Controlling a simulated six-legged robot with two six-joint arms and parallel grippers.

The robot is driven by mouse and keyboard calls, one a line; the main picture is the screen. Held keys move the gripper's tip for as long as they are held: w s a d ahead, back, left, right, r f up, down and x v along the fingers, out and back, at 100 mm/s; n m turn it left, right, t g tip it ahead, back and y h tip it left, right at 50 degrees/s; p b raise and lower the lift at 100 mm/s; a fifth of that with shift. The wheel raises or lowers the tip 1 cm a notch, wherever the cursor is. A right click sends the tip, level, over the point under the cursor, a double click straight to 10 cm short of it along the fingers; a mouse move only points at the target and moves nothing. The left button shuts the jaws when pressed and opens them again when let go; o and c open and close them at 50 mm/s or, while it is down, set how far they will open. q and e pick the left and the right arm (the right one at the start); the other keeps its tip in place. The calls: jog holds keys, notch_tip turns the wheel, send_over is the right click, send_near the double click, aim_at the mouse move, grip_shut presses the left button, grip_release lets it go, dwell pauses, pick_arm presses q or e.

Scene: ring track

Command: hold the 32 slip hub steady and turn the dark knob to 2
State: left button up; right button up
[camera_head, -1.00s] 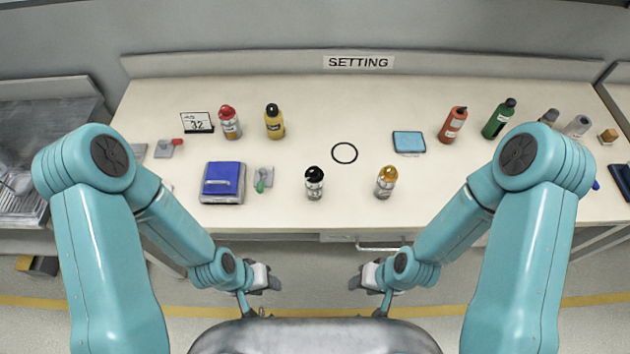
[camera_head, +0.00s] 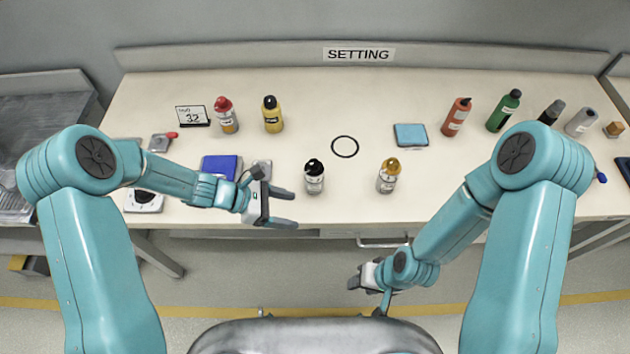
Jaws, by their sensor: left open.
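A small bottle-like hub with a dark round top (camera_head: 314,176) stands upright near the table's front, left of the middle. A similar one with a gold top (camera_head: 388,176) stands to its right. A card reading 32 (camera_head: 193,116) stands at the back left. Which hub it belongs to I cannot tell. My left gripper (camera_head: 293,209) is open and empty over the table's front edge. Its fingers point right, just below and left of the dark-topped hub, not touching it. My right gripper (camera_head: 362,279) hangs in front of the table. Its jaw opening is unclear.
Red-topped (camera_head: 226,115) and yellow (camera_head: 272,114) bottles stand at the back left. A black ring (camera_head: 344,147) and a blue pad (camera_head: 410,136) lie mid-table. Several bottles stand at the right. My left arm partly covers a blue box (camera_head: 221,165). A SETTING sign (camera_head: 359,54) is behind.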

aim_at(310, 182)
pick_arm(q)
jog(key=w+t, duration=0.1)
jog(key=w, duration=0.1)
jog(key=w+a+n+t+b, duration=0.1)
jog(key=w, duration=0.2)
jog(key=w+a+b, duration=0.1)
jog(key=w, duration=0.1)
jog(key=shift+w+a+r+n+t+h, duration=0.1)
jog(key=shift+w+r+n+t+h, duration=0.2)
jog(key=shift+w+r+n+t, duration=0.1)
jog(key=shift+f+b, duration=0.25)
jog(key=shift+b, duration=0.1)
jog(key=shift+f, duration=0.1)
jog(key=b+x, duration=0.4)
jog(key=x, duration=0.4)
jog(key=shift+s+f+b, duration=0.1)
jog(key=shift+f+b, duration=0.05)
jog(key=shift+b, duration=0.2)
jog(key=shift+w+d+f+b, duration=0.2)
jog(key=shift+w+d+b, duration=0.1)
jog(key=shift+d, duration=0.4)
jog(key=shift+s+r, duration=0.1)
